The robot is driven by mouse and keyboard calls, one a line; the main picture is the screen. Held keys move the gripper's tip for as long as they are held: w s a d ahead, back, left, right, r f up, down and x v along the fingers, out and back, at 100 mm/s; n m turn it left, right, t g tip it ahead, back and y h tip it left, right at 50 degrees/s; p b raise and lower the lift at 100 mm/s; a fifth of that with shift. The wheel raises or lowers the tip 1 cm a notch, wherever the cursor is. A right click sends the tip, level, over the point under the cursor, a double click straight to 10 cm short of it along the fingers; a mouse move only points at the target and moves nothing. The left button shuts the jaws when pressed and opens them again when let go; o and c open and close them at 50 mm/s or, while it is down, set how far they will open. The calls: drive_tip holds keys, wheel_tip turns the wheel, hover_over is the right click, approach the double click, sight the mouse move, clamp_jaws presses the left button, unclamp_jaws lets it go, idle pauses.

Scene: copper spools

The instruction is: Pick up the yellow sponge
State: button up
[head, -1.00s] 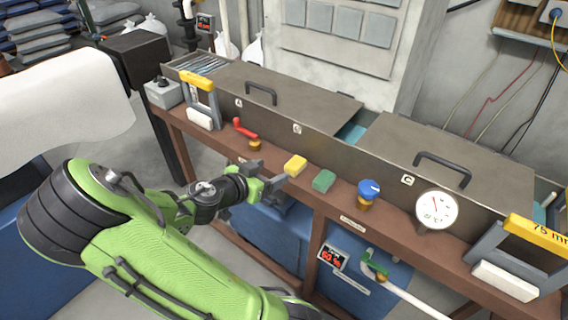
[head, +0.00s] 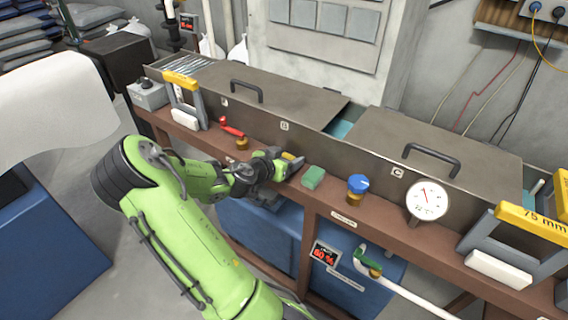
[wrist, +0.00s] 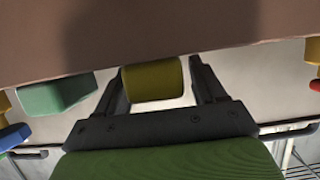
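The yellow sponge (wrist: 152,80) lies on the brown ledge (head: 330,205). In the head view only a sliver of the sponge (head: 289,156) shows behind my gripper (head: 287,164). In the wrist view my gripper (wrist: 156,78) is open, one finger on each side of the sponge. A narrow gap shows between the sponge and the right finger. The left finger is very close to the sponge, and I cannot tell if it touches.
A green sponge (head: 313,177) lies just right of my gripper, then a blue-topped knob (head: 357,187) and a round gauge (head: 427,199). A red-handled valve (head: 232,130) is to the left. The metal tank wall (head: 320,150) rises behind the ledge.

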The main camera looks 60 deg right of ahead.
drive_tip(key=c, duration=0.9)
drive_tip(key=shift+o, duration=0.2)
drive_tip(key=shift+a+r, duration=0.2)
drive_tip(key=shift+r, duration=0.3)
wheel_tip(320, 180, up, 10)
drive_tip(key=p, duration=0.3)
drive_tip(key=shift+r+p, duration=0.25)
drive_tip(key=shift+p, duration=0.05)
drive_tip(key=w+a, duration=0.3)
drive_tip(key=a, duration=1.6)
drive_tip(key=shift+a+p, duration=0.2)
drive_tip(key=shift+p, duration=0.1)
